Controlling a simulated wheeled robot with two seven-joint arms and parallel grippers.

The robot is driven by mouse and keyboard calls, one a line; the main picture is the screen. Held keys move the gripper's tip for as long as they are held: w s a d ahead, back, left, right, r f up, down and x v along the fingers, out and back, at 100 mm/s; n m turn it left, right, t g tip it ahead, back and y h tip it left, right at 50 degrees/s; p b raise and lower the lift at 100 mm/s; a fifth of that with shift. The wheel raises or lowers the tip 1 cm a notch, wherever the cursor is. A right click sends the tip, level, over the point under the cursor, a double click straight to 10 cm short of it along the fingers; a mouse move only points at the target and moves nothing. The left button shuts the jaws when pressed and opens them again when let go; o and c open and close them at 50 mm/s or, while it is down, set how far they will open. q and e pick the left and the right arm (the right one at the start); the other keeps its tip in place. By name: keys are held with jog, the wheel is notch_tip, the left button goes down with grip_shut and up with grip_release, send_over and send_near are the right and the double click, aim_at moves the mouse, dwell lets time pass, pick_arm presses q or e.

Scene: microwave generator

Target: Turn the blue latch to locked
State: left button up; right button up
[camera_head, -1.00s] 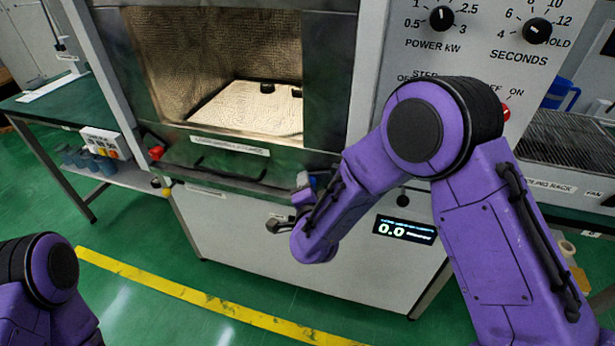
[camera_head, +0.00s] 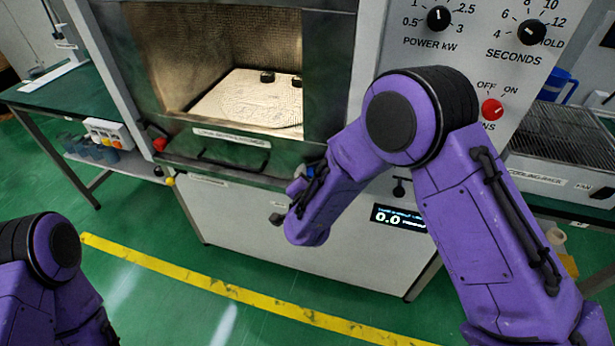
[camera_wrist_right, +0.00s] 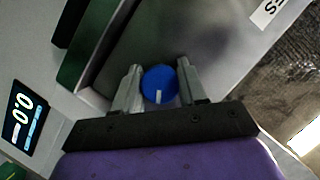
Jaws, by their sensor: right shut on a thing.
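The blue latch (camera_wrist_right: 160,84) is a round knob with a short white mark, at the middle of the right wrist view. My right gripper (camera_wrist_right: 159,76) has one finger on each side of it and is shut on it. The white mark points toward my palm in the wrist view. My left arm shows at the lower left of the head view; its gripper is out of view.
The oven chamber (camera_head: 225,60) looks open at the front, with a pale plate (camera_head: 250,100) inside. Knobs and a red switch (camera_head: 491,109) are on the right panel, above a display (camera_head: 398,217) reading 0.0. A cooling rack (camera_head: 560,140) stands right. Green floor lies in front.

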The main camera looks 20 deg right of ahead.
jog(key=o, duration=1)
jog(key=shift+o, duration=0.2)
jog(key=shift+s, duration=0.1)
jog(key=b+v, duration=0.1)
jog(key=v, duration=0.9)
jog(key=shift+s, duration=0.2)
jog(key=shift+r, duration=0.1)
